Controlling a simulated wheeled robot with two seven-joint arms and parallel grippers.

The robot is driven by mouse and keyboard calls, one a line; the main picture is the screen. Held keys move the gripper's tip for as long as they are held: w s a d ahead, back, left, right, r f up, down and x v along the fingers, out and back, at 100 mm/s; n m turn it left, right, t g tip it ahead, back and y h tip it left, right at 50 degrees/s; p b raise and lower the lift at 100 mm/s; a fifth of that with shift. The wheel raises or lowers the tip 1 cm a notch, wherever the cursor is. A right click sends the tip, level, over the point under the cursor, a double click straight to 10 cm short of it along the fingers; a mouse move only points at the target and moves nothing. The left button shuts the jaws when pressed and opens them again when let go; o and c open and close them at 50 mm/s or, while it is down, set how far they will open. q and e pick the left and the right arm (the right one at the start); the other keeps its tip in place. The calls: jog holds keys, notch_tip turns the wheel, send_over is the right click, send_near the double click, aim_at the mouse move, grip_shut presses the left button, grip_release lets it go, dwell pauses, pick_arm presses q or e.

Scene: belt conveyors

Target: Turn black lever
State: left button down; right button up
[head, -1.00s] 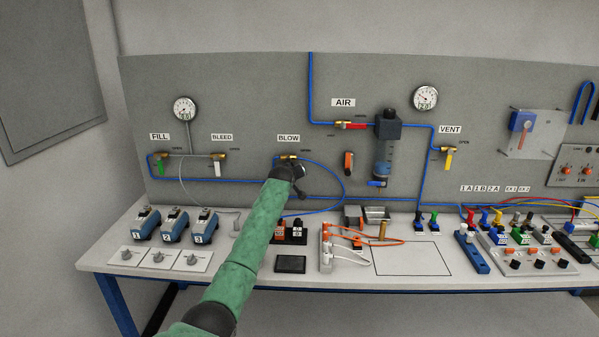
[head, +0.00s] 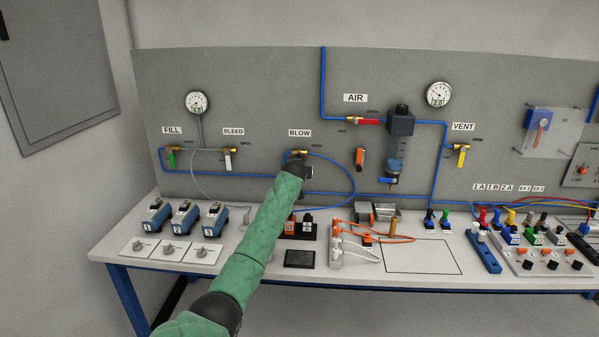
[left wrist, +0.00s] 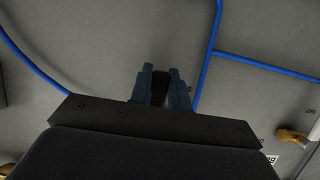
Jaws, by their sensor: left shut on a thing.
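The black lever (left wrist: 161,88) shows as a dark piece between my fingers in the left wrist view. My left gripper (left wrist: 163,87) is shut on it, with one blue-grey finger on each side. In the head view my green-sleeved left arm reaches up to the brass valve (head: 297,154) under the BLOW label (head: 300,133). There my dark wrist hides the fingers and most of the lever, so its exact angle cannot be told. My right gripper is not in view.
Blue tubing (head: 350,178) loops right of the BLOW valve. The FILL valve's green lever (head: 171,158) and the BLEED valve's white lever (head: 228,159) are to the left. An orange lever (head: 360,158) hangs to the right. The bench (head: 125,246) below carries several devices.

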pick_arm(q)
jog(key=shift+f, duration=0.1)
jog(key=c, duration=1.4)
grip_release()
jog(key=shift+o, duration=0.4)
jog(key=b+v, duration=0.2)
jog(key=v, duration=0.5)
jog(key=shift+s+r, duration=0.25)
jog(key=shift+s, duration=0.1)
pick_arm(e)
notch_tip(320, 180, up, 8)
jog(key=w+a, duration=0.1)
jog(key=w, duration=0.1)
pick_arm(q)
jog(key=shift+f, duration=0.15)
